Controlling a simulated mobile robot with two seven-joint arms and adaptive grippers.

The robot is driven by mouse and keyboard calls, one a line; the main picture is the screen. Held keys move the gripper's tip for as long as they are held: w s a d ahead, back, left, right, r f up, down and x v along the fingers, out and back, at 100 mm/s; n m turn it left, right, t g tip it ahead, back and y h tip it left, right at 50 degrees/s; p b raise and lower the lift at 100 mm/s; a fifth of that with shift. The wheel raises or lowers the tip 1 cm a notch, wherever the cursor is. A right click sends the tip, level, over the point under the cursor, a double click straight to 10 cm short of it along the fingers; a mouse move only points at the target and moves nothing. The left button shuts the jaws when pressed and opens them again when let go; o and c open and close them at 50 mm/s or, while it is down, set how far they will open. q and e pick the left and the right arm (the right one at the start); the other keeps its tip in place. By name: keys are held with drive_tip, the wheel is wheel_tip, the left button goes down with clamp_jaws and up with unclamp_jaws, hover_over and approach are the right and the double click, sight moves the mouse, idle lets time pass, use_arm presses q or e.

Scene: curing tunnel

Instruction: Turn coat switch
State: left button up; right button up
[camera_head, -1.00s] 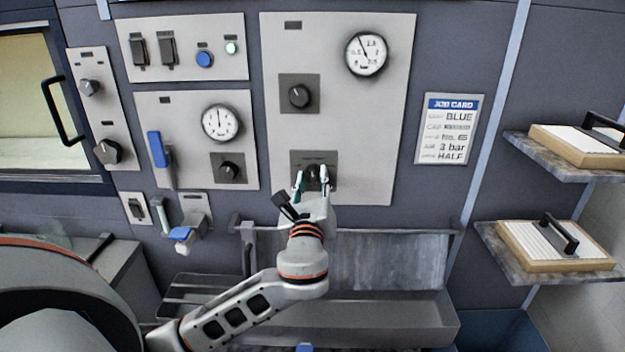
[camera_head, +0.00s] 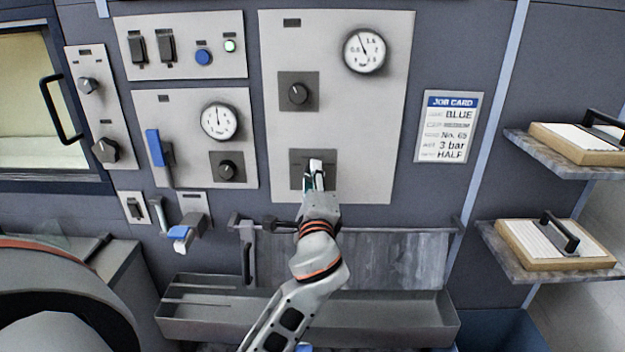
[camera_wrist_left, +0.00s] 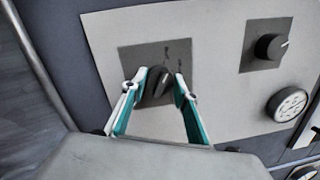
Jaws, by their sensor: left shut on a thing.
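The lower knob on the large central panel is a dark rotary switch (camera_wrist_left: 158,84) on a dark square plate (camera_wrist_left: 136,58). In the head view its plate (camera_head: 298,171) shows, but my gripper hides most of the knob. My left gripper (camera_head: 315,172) is at this knob, its hand rolled over. In the left wrist view the teal-and-white fingers of my left gripper (camera_wrist_left: 160,88) stand on either side of the knob and are shut on it. My right gripper is not in view.
Above is another dark knob (camera_head: 298,94) and a round gauge (camera_head: 365,52). A job card (camera_head: 447,128) hangs to the right. A grey trough (camera_head: 390,318) lies below. Two shelves with framed screens (camera_head: 556,245) stand at the far right.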

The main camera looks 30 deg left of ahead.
use_arm(q)
drive_tip(key=shift+n, duration=1)
drive_tip(key=o, duration=1.1)
drive_tip(key=shift+a, duration=0.1)
drive_tip(key=v, duration=0.7)
drive_tip(key=shift+s+d, duration=0.25)
